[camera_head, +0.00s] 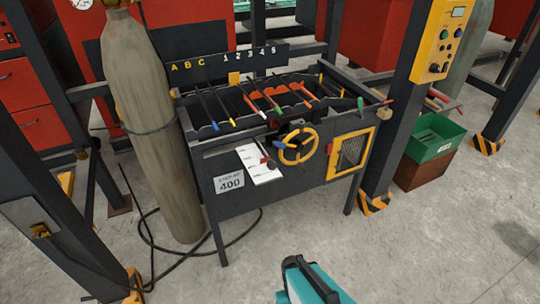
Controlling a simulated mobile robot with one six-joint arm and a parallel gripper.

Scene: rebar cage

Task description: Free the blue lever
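A dark steel bench (285,195) stands in the middle of the head view. Several thin rods lie across its open top, with coloured tips. One has a blue tip (214,125) at the front left edge. A second small blue handle (279,144) sits at the front, just left of the yellow handwheel (299,146). I cannot tell which of the two is the blue lever, or what holds it. Orange pieces (273,97) lie among the rods.
A tall grey gas cylinder (153,130) stands close left of the bench, with a black hose (150,235) on the floor. A dark post with a yellow control box (441,42) stands at the right, beside a green bin (433,137). The floor in front is largely clear.

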